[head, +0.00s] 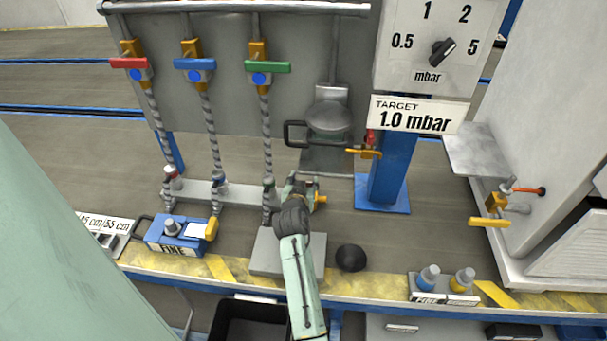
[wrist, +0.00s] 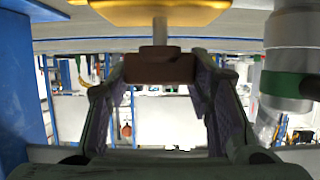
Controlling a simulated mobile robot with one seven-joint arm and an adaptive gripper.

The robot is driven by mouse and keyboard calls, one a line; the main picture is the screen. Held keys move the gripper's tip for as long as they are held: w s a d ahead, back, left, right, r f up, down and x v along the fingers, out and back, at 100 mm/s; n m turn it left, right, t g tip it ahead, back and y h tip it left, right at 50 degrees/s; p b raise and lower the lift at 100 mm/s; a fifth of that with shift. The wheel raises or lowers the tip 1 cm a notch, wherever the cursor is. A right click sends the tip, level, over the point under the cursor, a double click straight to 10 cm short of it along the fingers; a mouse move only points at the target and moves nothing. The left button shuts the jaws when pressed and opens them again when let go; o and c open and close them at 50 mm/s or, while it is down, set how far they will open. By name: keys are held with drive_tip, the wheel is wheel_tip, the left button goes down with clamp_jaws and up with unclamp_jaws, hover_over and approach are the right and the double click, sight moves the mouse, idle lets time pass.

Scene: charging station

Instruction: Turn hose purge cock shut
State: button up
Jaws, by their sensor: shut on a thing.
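The hose purge cock is a small yellow fitting (head: 320,198) beside the foot of the green-banded hose in the head view. In the wrist view its yellow body (wrist: 160,12) is at the top, with a short grey stem and a dark brown handle block (wrist: 160,69) below. My gripper (head: 299,186) is at the cock's left side in the head view, its fingers partly hiding it. In the wrist view my gripper (wrist: 158,78) has one finger on each side of the brown handle, shut on it. The handle's exact turn angle cannot be told.
The green-collared hose end (wrist: 290,85) stands close on the right in the wrist view. A blue post (head: 392,165) rises right of the cock. A black ball (head: 351,257) and a blue box (head: 175,235) are on the bench. Three hoses hang from red, blue and green valves (head: 268,67).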

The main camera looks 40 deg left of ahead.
idle(0.3)
drive_tip(key=o, duration=1.2)
drive_tip(key=shift+c, duration=0.2)
drive_tip(key=v, duration=1.2)
drive_tip(key=shift+s, duration=0.1)
